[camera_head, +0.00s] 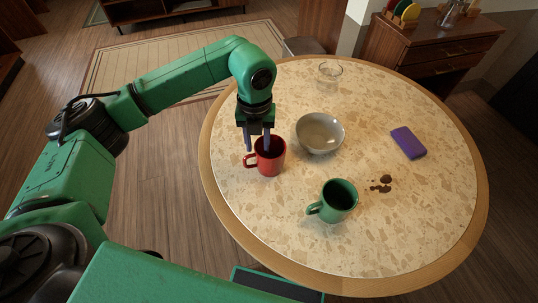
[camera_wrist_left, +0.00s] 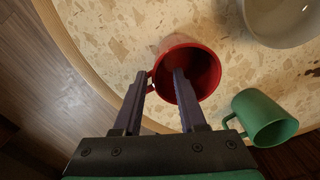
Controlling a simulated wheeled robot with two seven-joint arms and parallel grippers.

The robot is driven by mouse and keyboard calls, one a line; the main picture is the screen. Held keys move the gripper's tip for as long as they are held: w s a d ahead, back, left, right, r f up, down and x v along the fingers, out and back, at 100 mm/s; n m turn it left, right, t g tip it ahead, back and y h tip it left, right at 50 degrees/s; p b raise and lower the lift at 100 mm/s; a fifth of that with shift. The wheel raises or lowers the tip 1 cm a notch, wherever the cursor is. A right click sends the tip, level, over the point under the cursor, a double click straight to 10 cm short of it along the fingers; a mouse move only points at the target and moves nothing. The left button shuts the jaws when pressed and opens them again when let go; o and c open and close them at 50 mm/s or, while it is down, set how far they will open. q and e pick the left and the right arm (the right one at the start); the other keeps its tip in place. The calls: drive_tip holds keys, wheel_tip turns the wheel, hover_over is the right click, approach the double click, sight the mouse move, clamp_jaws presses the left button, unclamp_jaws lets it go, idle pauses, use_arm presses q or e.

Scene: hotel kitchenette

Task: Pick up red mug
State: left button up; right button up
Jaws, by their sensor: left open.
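The red mug (camera_head: 271,160) stands upright on the round table, left of centre, with its handle to the left. It also shows in the left wrist view (camera_wrist_left: 206,68). My left gripper (camera_head: 258,147) is open and points down at the mug's left rim. In the wrist view its two fingers (camera_wrist_left: 160,84) lie on either side of the mug's near-left wall, one over the mouth and one outside near the handle. I cannot tell how deep the inner finger reaches. My right gripper is not in view.
A grey bowl (camera_head: 320,134) stands just right of the red mug. A green mug (camera_head: 338,203) stands in front, beside brown stains (camera_head: 381,184). A purple sponge (camera_head: 408,143) lies at the right and a clear glass (camera_head: 330,75) stands at the back. The table's left edge is clear.

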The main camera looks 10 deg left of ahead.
sight(257, 158)
use_arm(q)
drive_tip(key=f, duration=0.4)
drive_tip(key=f+p, duration=0.1)
drive_tip(key=f, duration=0.1)
drive_tip(key=shift+s+a+f, duration=0.15)
drive_tip(key=shift+a+f, duration=0.1)
drive_tip(key=shift+a, duration=0.05)
clamp_jaws()
idle(0.9)
